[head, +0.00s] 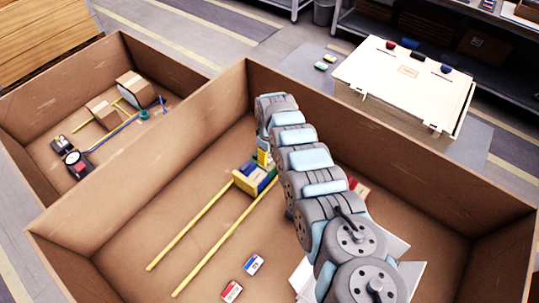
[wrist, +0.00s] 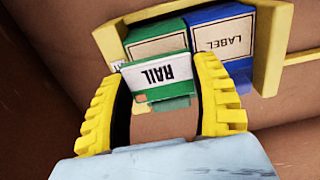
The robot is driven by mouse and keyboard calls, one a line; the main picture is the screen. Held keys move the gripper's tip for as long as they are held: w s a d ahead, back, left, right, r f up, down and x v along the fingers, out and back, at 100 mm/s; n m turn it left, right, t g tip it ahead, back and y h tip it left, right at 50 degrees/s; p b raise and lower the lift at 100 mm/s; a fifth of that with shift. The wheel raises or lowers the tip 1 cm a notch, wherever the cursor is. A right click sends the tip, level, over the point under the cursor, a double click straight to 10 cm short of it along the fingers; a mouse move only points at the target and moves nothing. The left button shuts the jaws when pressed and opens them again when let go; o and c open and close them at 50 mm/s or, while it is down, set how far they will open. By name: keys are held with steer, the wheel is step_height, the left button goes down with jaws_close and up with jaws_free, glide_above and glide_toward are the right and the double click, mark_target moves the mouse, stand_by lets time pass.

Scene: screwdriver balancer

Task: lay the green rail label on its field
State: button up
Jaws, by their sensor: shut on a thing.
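The green rail label (wrist: 160,75), a small block with a white face reading RAIL, is between the yellow fingers of my gripper (wrist: 160,88) in the wrist view. My gripper is shut on it. Right behind it, a larger green block with a cream panel (wrist: 158,46) stands in a yellow holder (wrist: 274,48), beside a blue block reading LABEL (wrist: 226,38). I cannot tell whether the label touches the green block. In the head view the holder (head: 243,184) is at the far end of two yellow rails, and my arm partly covers the label area.
A blue-and-white label (head: 253,264) and a red-and-white one (head: 231,291) lie on the floor of the large brown bin (head: 130,232). A red item (head: 358,188) is right of my arm. High walls surround me. A white case (head: 408,82) stands outside.

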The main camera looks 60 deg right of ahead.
steer(key=shift+f+b, duration=1.1)
steer(key=shift+f, duration=0.55)
stand_by(1.2)
steer(key=o, duration=0.9)
steer(key=shift+r, duration=0.1)
step_height(320, 180, up, 11)
steer(key=shift+d+f, duration=0.1)
steer(key=shift+r, duration=0.5)
steer(key=shift+r, duration=0.1)
stand_by(0.5)
